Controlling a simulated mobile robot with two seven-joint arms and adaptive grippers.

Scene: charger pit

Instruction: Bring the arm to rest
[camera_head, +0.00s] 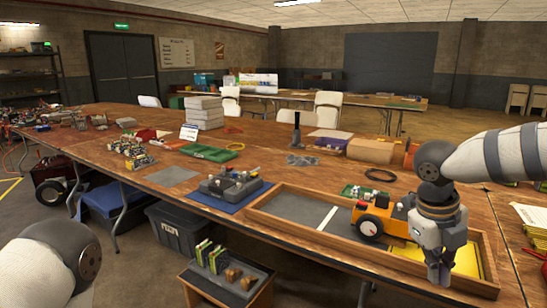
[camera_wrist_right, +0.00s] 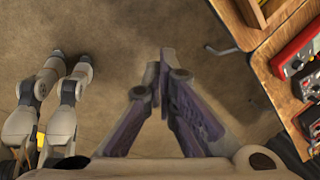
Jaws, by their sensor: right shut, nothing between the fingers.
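My right arm comes in from the right in the head view, and my right gripper (camera_head: 439,278) points down. Its fingers are shut with nothing between them. The wrist view shows the same shut fingertips (camera_wrist_right: 167,55) over bare floor, clear of the table edge. In the head view the gripper overlaps the wooden tray and hides part of an orange vehicle (camera_head: 398,222) with a black wheel. A rounded part of my left arm (camera_head: 60,262) shows at the lower left. My left gripper is out of the picture.
The wooden tray (camera_head: 290,228) lies along the front of the long table. A blue mat (camera_head: 228,198) with a grey device is left of it. A small stand (camera_head: 255,294) with battery-like pieces is below the table edge. A red device (camera_wrist_right: 298,50) shows in the wrist view.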

